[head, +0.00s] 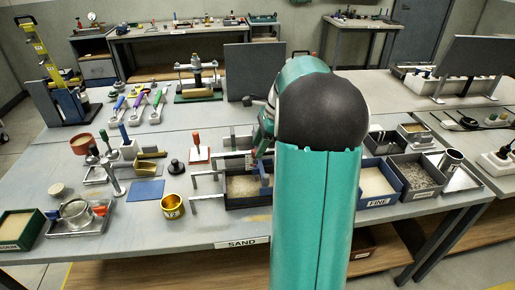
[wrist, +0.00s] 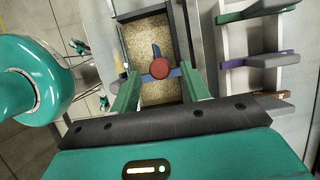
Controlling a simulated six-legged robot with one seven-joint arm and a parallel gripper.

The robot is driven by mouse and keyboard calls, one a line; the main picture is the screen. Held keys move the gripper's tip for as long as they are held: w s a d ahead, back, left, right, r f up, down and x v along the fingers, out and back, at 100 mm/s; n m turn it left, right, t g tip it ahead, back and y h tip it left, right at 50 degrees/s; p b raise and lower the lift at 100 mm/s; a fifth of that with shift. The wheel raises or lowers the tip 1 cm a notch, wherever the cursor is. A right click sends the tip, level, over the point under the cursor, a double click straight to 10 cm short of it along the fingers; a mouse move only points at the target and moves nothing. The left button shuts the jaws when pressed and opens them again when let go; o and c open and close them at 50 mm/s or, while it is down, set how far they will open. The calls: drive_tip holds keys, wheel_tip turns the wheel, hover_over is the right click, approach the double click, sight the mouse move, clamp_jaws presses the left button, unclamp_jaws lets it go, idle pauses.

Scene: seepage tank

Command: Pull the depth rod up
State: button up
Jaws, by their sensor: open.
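In the wrist view the depth rod (wrist: 159,68) shows end-on as a round red knob above a blue crosspiece. It stands over the tank (wrist: 176,20), a dark-walled box of tan grains. My gripper (wrist: 160,76) is open, with one green finger on each side of the knob in the picture. Gaps show between both fingers and the knob, and the height between them is hard to judge. In the head view the tank (head: 236,205) is partly behind my arm, and the rod and gripper are largely hidden there.
Grey bars on a pale stand (wrist: 262,60) rise beside the tank. A gold cup (head: 172,206) and a blue mat (head: 146,191) lie left of it. A red-handled tool (head: 197,152) stands behind. The box marked FINE (head: 379,201) is to the right.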

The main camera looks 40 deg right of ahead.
drive_tip(key=shift+x, duration=0.85)
clamp_jaws()
drive_tip(key=shift+r, duration=2.1)
unclamp_jaws()
drive_tip(key=v, duration=1.3)
drive_tip(key=shift+r, duration=0.3)
